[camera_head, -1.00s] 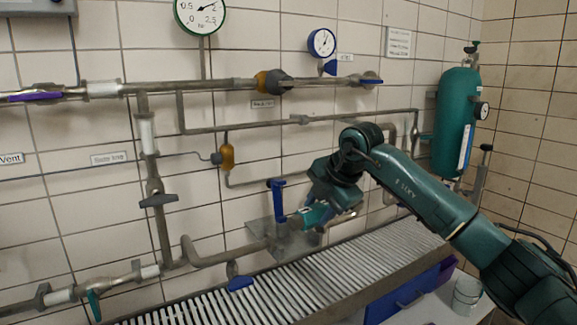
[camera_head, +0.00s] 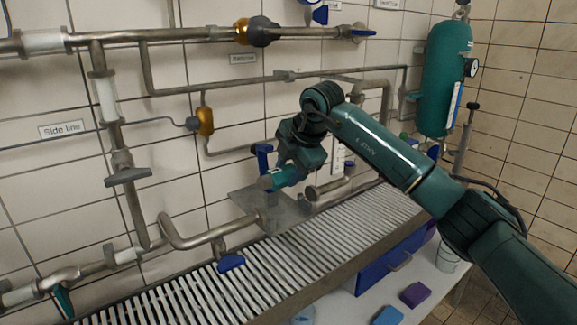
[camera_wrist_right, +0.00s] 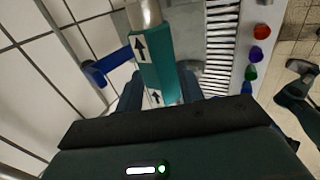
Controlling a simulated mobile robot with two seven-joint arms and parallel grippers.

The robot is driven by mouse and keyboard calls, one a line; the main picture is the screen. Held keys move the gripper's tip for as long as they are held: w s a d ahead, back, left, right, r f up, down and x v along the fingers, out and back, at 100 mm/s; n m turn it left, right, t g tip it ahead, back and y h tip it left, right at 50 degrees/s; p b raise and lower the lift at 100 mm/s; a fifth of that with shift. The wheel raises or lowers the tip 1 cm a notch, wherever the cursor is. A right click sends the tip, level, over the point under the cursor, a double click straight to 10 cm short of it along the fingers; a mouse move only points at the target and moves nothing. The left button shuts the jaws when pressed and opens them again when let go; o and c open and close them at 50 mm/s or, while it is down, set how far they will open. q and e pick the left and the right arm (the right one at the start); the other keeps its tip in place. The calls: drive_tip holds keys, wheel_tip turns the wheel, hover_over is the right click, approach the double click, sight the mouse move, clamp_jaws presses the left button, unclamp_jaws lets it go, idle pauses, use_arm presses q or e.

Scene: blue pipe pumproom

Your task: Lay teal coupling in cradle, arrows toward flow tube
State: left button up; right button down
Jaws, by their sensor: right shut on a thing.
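The teal coupling (camera_head: 278,179) is held in my right gripper (camera_head: 292,168), above a grey metal plate (camera_head: 287,215) by the wall. It lies roughly level, its grey metal end pointing left. In the wrist view the teal coupling (camera_wrist_right: 159,60) sits between the fingers of my right gripper (camera_wrist_right: 155,97), and its black arrows point up the picture, toward the metal end. The coupling looks apart from the plate, but its exact height is unclear. I cannot clearly make out the cradle. The flow tube is not certain either. My left gripper is not in view.
A blue lever (camera_head: 263,158) stands close behind the coupling. A pipe (camera_head: 205,238) with a blue handle (camera_head: 231,262) runs in from the left. A short pipe end (camera_head: 325,188) lies to the right. A slatted grating (camera_head: 290,255) runs along the front.

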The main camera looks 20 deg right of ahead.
drive_tip(key=shift+f+b, duration=1)
drive_tip(key=shift+f, duration=0.55)
drive_tip(key=shift+f+b, duration=0.4)
drive_tip(key=shift+f, duration=0.2)
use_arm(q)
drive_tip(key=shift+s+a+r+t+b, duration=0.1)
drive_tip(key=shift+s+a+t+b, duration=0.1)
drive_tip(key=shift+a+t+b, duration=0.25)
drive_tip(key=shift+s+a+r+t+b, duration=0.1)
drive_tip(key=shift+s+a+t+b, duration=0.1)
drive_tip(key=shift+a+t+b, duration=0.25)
use_arm(e)
wheel_tip(320, 180, down, 3)
drive_tip(key=shift+f, duration=0.15)
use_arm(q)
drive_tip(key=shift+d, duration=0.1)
use_arm(e)
drive_tip(key=c, duration=1.1)
unclamp_jaws()
drive_tip(key=shift+o, duration=1.4)
drive_tip(key=shift+f, duration=0.1)
